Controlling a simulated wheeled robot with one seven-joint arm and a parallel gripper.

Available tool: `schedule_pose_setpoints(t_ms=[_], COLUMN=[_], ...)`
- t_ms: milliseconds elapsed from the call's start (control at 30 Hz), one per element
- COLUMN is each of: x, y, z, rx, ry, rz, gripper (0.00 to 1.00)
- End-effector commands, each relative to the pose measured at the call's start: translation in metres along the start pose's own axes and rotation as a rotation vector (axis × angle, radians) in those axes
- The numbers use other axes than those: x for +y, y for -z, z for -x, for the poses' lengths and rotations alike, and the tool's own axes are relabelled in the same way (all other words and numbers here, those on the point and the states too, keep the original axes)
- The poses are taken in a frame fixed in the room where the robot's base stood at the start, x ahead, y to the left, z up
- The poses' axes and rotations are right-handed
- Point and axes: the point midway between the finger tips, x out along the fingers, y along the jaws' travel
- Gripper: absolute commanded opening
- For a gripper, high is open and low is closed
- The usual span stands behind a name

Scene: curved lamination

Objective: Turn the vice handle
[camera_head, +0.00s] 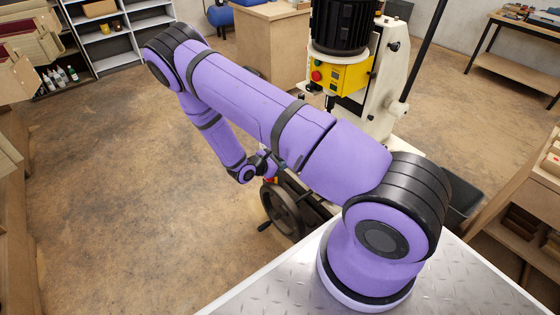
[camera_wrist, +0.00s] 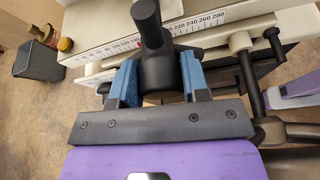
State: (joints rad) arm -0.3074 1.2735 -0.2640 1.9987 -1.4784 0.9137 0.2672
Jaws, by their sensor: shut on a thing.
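In the wrist view, my gripper (camera_wrist: 159,62) has its two blue-padded fingers on either side of a black vice handle. It is shut on the handle's round hub, between the pads. The vice handle (camera_wrist: 147,14) has a thick black grip that sticks up beyond the fingers. In the head view, my arm reaches over to the machine and bends down, with its end just above and left of a large dark handwheel (camera_head: 283,212). The vice handle cannot be made out clearly there.
A cream machine with a black motor and yellow control box (camera_head: 345,77) stands behind my arm. The wrist view shows a scale (camera_wrist: 195,30), a black rod (camera_wrist: 251,84) at the right and a dark bin (camera_wrist: 38,62) at the left. Floor at left is clear.

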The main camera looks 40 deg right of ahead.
Motion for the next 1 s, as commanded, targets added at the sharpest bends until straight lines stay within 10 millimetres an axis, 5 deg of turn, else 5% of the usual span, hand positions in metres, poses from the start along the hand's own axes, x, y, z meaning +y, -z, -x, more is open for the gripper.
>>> schedule_pose_setpoints(t_ms=[367, 400, 500, 833, 1000], x=[0.000, 0.000, 0.000, 0.000, 0.001], y=[0.001, 0.001, 0.001, 0.000, 0.001], z=[0.001, 0.001, 0.001, 0.004, 0.024], rx=[0.003, 0.003, 0.003, 0.003, 0.003], ry=[-0.010, -0.010, -0.010, -0.010, -0.012], rz=[-0.026, -0.025, -0.025, -0.024, -0.025], gripper=[0.18, 0.47, 0.67, 0.67, 0.67])
